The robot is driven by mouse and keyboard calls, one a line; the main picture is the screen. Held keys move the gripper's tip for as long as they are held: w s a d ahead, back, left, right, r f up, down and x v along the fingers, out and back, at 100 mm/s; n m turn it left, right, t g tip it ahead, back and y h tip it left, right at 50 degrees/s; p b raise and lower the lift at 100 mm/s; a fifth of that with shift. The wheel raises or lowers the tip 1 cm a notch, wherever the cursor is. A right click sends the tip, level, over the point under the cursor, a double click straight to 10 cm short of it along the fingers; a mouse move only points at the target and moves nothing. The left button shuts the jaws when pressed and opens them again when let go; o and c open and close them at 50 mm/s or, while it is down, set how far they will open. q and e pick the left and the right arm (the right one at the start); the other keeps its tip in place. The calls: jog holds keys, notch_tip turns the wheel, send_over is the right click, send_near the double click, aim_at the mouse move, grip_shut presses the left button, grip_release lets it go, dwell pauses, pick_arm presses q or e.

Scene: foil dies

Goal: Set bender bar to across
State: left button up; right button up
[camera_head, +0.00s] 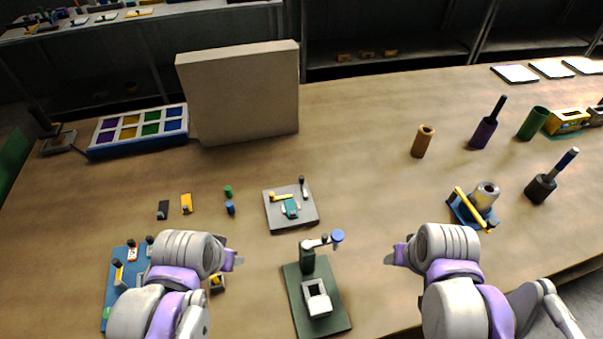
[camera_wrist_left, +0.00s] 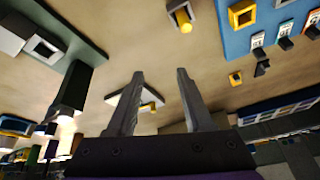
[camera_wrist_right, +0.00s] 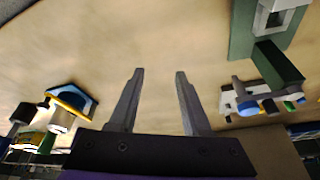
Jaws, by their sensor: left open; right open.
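A light grey plate (camera_head: 305,219) in the middle of the table carries a small yellow bar (camera_head: 281,196), a teal block (camera_head: 291,208) and a dark upright lever (camera_head: 303,187). Which part is the bender bar I cannot tell for certain. The yellow bar lies roughly left to right at the plate's back. The plate also shows in the left wrist view (camera_wrist_left: 125,97), beyond the fingers. My left gripper (camera_head: 235,260) is open and empty, left of and nearer than the plate. My right gripper (camera_head: 396,255) is open and empty, to its right and nearer.
A dark green press (camera_head: 340,316) with a blue-knobbed arm stands between my grippers. A blue-based device (camera_head: 461,211) with a yellow bar is at right. A blue board (camera_head: 117,290) lies by my left arm. A beige panel (camera_head: 240,95) stands behind.

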pick_arm(q)
jog(key=w+d+r+m+g, duration=0.1)
jog(key=w+d+r+m, duration=0.3)
jog(key=w, duration=0.5)
jog(key=m+g+p, duration=0.2)
jog(key=m+g, duration=0.2)
jog(key=m, duration=0.5)
send_over(301, 177)
notch_tip(301, 177, down, 10)
jog(key=shift+b, duration=0.55)
pick_arm(e)
jog(key=shift+n+t, duration=0.8)
jog(key=s+a+f, duration=0.3)
jog(key=shift+s, duration=0.2)
pick_arm(q)
grip_shut()
